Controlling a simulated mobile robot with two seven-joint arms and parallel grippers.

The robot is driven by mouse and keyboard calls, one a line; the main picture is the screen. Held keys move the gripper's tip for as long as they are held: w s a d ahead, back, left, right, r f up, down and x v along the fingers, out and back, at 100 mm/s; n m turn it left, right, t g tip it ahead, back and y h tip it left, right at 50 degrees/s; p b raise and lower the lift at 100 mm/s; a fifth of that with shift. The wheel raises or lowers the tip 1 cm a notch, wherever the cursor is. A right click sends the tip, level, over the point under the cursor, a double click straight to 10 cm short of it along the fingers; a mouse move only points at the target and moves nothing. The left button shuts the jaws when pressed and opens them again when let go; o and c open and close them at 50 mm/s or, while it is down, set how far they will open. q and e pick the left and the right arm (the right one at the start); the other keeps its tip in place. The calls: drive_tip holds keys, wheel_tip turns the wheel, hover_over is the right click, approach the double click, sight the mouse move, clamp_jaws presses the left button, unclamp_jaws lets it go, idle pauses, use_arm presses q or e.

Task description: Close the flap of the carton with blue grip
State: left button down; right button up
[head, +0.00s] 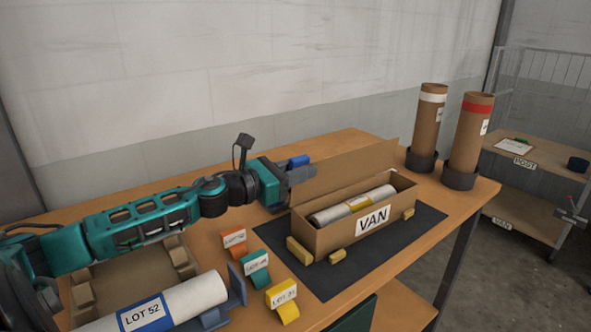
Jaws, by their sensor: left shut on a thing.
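The brown carton (318,244) with a VAN label (373,219) stands open on a dark mat (391,258). A roll (334,212) with a yellow band lies inside it. The carton's flap (350,168) stands up along the back side, leaning a little backward. A blue grip (296,162) shows at the flap's left end. My left gripper (298,176) reaches in from the left and is shut on the blue grip; its fingers partly hide the contact. My right gripper is not in view.
Two tall brown tubes (428,118) stand behind the carton to the right. Yellow blocks (300,251) surround the carton's base. Orange, teal and yellow tags (283,298) and a LOT 52 roll (190,300) lie at front left. A cart (545,172) stands beyond the table.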

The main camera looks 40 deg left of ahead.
use_arm(q)
drive_tip(key=shift+s+d, duration=0.15)
drive_tip(key=shift+d, duration=0.3)
drive_tip(key=c, duration=1.1)
unclamp_jaws()
drive_tip(key=shift+o, duration=0.3)
drive_tip(key=shift+v, duration=1)
drive_tip(key=v, duration=1.1)
